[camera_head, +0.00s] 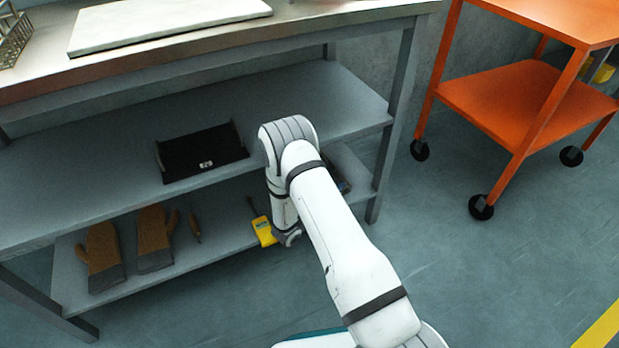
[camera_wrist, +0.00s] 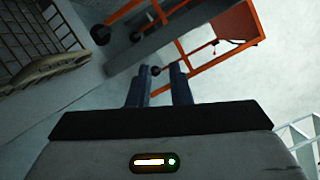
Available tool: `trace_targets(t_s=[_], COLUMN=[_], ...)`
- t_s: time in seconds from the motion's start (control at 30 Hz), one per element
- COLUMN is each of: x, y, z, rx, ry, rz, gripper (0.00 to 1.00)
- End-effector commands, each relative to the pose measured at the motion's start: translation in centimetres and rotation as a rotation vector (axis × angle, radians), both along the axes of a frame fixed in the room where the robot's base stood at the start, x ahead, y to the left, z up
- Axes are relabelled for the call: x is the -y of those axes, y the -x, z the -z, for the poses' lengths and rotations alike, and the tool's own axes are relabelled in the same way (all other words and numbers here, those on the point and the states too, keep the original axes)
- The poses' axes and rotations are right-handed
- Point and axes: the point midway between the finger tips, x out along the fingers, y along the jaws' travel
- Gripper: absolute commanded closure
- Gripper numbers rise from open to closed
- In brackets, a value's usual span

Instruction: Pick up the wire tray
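A wire-mesh holder (camera_head: 14,38) stands at the far left of the upper worktop, cut off by the picture edge. It is the only clearly wire-made thing in the head view; I cannot tell for sure that it is the wire tray. A dark grid (camera_wrist: 45,35) shows at the upper left of the wrist view, and I cannot tell whether it is the same thing. My gripper (camera_wrist: 160,70) has its two dark fingers apart with nothing held between them. In the head view my arm hangs in front of the shelves, well away from the wire-mesh holder, and its fingers cannot be made out.
A black tray (camera_head: 203,153) lies on the middle shelf. Brown gloves (camera_head: 102,257) and a yellow device (camera_head: 264,231) lie on the bottom shelf. A white slab (camera_head: 165,22) lies on the worktop. An orange cart (camera_head: 520,95) stands at right, with open floor before it.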

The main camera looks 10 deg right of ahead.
Motion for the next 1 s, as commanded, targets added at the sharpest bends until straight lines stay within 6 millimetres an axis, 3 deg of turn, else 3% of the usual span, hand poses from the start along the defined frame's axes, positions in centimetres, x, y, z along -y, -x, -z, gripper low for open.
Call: trace_targets(t_s=[0.03, 0.1, 0.3, 0.77, 1.0], x=[-1.1, -2.5, -4.9, -3.2, -1.2], y=[-0.2, -0.4, -0.4, -3.5, -6.3], z=[2.5, 4.9, 8.7, 8.9, 8.3], rx=[-0.048, -0.097, -0.166, -0.173, -0.172], ry=[0.051, 0.114, 0.215, 0.23, 0.231], rz=[-0.065, -0.148, -0.278, -0.299, -0.298], gripper=[0.82, 0.82, 0.82, 0.82, 0.82])
